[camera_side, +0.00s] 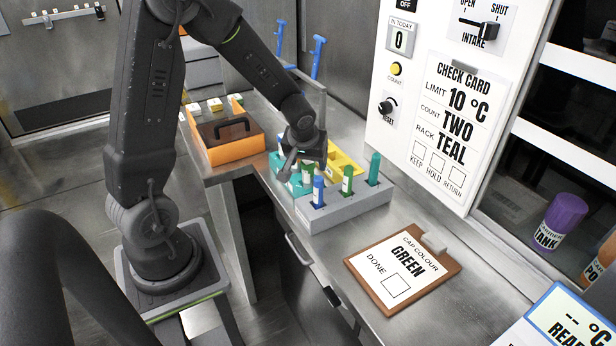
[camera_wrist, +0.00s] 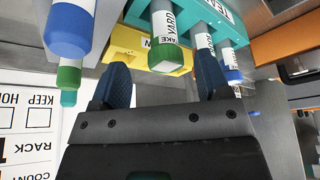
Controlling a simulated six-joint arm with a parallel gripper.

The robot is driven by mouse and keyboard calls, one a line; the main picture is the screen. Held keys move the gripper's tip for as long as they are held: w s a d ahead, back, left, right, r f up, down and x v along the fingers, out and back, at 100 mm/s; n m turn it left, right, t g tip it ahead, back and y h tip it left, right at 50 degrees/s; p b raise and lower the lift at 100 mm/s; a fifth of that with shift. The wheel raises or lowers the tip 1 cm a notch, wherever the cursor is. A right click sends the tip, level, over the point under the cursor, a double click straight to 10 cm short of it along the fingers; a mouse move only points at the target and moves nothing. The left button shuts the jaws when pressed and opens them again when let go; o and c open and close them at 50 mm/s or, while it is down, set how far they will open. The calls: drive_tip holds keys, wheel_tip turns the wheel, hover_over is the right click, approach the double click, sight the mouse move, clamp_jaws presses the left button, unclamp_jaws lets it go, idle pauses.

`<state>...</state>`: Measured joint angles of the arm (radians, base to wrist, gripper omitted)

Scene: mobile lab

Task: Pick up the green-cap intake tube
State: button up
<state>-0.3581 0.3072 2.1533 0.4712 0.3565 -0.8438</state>
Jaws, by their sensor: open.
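In the wrist view a tube with a green cap (camera_wrist: 165,55) and a white label, partly reading "TAKE", stands in a teal rack (camera_wrist: 208,12). My gripper (camera_wrist: 161,66) is open, with one finger showing on each side of this tube's cap; I cannot tell whether they touch it. In the side view my gripper (camera_side: 296,160) is over the teal rack (camera_side: 297,184), where a green-cap tube (camera_side: 308,174) shows beside it. Another green-cap tube (camera_side: 347,180) stands in the grey rack (camera_side: 330,220).
The grey rack also holds a blue-cap tube (camera_side: 318,192) and a teal-cap tube (camera_side: 374,168). A yellow rack (camera_side: 346,162) is behind. An orange box (camera_side: 235,151) stands left. A clipboard (camera_side: 385,288) reading "GREEN" lies at front right; bench around it is clear.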

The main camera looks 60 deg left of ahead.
sight(308, 162)
drive_tip(key=x, duration=0.5)
drive_tip(key=shift+a, duration=0.35)
drive_tip(key=shift+r, duration=0.1)
drive_tip(key=c, duration=1)
